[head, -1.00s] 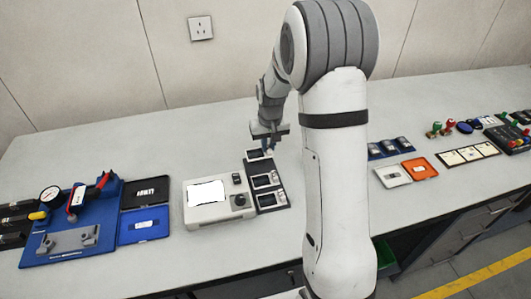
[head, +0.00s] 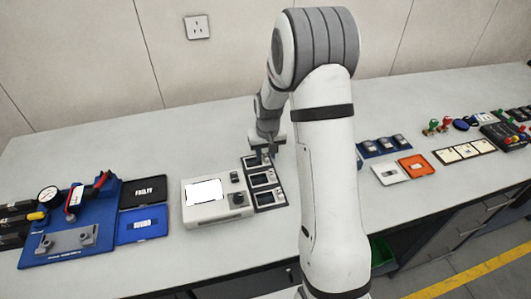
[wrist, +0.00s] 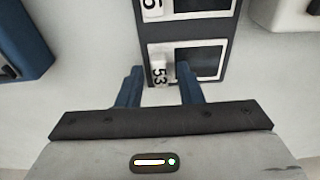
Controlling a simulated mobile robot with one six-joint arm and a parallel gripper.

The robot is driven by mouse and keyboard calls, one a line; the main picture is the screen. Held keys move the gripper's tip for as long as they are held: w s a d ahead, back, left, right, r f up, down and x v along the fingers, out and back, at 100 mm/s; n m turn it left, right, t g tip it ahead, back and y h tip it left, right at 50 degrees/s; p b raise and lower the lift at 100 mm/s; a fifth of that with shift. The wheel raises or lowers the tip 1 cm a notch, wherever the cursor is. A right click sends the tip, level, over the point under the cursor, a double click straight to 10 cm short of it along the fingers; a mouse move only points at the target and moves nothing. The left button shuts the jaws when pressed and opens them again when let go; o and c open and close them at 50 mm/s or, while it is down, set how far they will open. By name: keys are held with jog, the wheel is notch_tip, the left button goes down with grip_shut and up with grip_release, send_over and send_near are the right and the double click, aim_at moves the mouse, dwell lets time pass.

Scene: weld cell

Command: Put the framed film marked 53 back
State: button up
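The framed film marked 53 (wrist: 158,72) has a white tab and a dark window. It lies in the end slot of the black rack (wrist: 188,28); in the head view this is the slot farthest back. My gripper (wrist: 160,76) is open, with its blue fingers on either side of the white tab and gaps showing beside it. In the head view my gripper (head: 262,156) is low over the back end of the rack (head: 271,207) and partly hides that film.
Another framed film (wrist: 200,5) sits in the neighbouring slot. A white viewer box with a bright screen (head: 205,190) stands left of the rack. A blue holder with several pieces (head: 383,146) lies to the right.

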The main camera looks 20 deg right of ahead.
aim_at(267, 163)
jog(key=shift+r, duration=0.65)
notch_tip(267, 163, up, 11)
jog(key=s, duration=0.2)
jog(key=s+a+r, duration=0.1)
jog(key=s+r, duration=0.2)
jog(key=s, duration=1)
jog(key=s+a+r+t, duration=0.1)
jog(key=s+r, duration=0.3)
jog(key=s, duration=0.9)
jog(key=shift+a+t+b, duration=0.3)
jog(key=shift+a+b, duration=0.05)
jog(key=shift+a, duration=0.2)
